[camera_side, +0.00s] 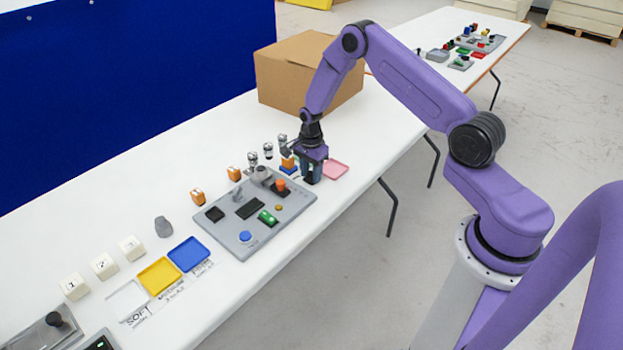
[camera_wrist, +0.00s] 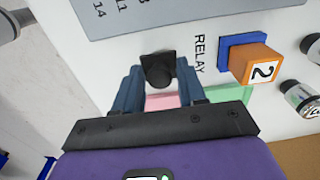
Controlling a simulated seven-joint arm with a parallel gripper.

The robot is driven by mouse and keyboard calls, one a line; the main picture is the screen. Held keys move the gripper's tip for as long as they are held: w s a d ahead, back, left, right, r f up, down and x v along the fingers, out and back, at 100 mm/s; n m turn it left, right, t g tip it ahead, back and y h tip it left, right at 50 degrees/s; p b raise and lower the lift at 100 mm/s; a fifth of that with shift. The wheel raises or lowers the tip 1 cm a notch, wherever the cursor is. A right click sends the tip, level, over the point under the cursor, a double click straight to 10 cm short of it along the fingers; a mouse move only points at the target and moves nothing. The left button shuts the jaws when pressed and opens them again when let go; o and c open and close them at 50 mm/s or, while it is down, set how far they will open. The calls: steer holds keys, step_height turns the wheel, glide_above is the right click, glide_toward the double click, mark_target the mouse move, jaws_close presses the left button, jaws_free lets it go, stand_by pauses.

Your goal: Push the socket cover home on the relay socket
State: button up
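My gripper (camera_side: 312,172) hangs low over the white table, beyond the grey panel's far right corner. In the wrist view its two blue fingers (camera_wrist: 158,85) stand apart, pointing at a black square piece with a rounded knob (camera_wrist: 158,68). This piece lies between or just past the fingertips, beside the word RELAY; it may be the socket cover or the socket. I cannot tell whether the fingers touch it. In the side view my gripper hides that spot. I cannot make out the cover and the relay socket as separate parts.
An orange block marked 2 (camera_wrist: 257,63) sits on a blue holder beside the label. A pink tray (camera_side: 335,169) lies right of my gripper. The grey panel (camera_side: 240,235) has buttons and parts on it. A cardboard box (camera_side: 290,75) stands behind.

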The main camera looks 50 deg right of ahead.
mark_target(311, 173)
jaws_close()
steer(key=shift+r, duration=2)
